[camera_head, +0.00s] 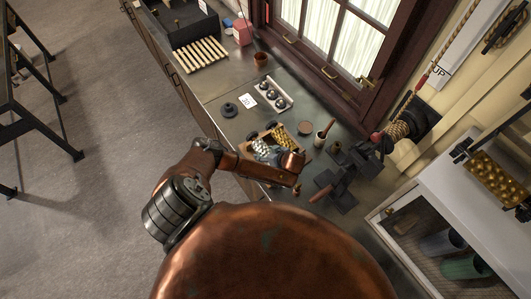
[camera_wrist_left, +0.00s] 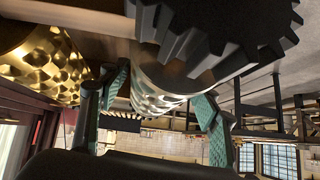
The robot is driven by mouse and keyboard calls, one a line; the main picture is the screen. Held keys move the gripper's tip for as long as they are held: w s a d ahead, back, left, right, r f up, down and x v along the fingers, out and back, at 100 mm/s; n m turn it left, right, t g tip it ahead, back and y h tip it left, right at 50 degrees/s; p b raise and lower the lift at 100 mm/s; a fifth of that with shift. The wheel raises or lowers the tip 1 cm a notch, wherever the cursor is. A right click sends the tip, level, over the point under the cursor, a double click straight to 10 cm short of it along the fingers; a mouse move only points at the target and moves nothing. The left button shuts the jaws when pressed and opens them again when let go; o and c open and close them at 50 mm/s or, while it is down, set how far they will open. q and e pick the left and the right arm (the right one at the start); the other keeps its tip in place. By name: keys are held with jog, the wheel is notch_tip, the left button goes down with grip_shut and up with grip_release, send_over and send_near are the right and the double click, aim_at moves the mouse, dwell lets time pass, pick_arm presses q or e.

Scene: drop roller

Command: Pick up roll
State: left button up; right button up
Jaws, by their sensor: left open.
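My left gripper (camera_head: 266,153) is over a small wooden box on the counter. In the left wrist view its two green-padded fingers (camera_wrist_left: 155,112) are open. A silver dimpled roll (camera_wrist_left: 160,95) with a dark toothed gear (camera_wrist_left: 225,35) at its end lies between the fingers; whether they touch it, I cannot tell. The silver roll (camera_head: 260,143) also shows in the head view, partly behind the gripper. A gold dimpled roll (camera_wrist_left: 40,65) is beside it, outside the fingers, and shows in the head view (camera_head: 281,133). My right gripper is not in view.
A dark machine (camera_head: 342,185) stands right of the box. A jar with a brush (camera_head: 322,138), a tray of round pieces (camera_head: 271,97), a white card (camera_head: 248,100) and a dark round object (camera_head: 229,109) are nearby.

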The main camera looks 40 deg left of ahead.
pick_arm(q)
jog(key=shift+a+f, duration=0.25)
grip_shut()
dwell(0.6)
jog(key=shift+w+r, duration=0.1)
dwell(0.3)
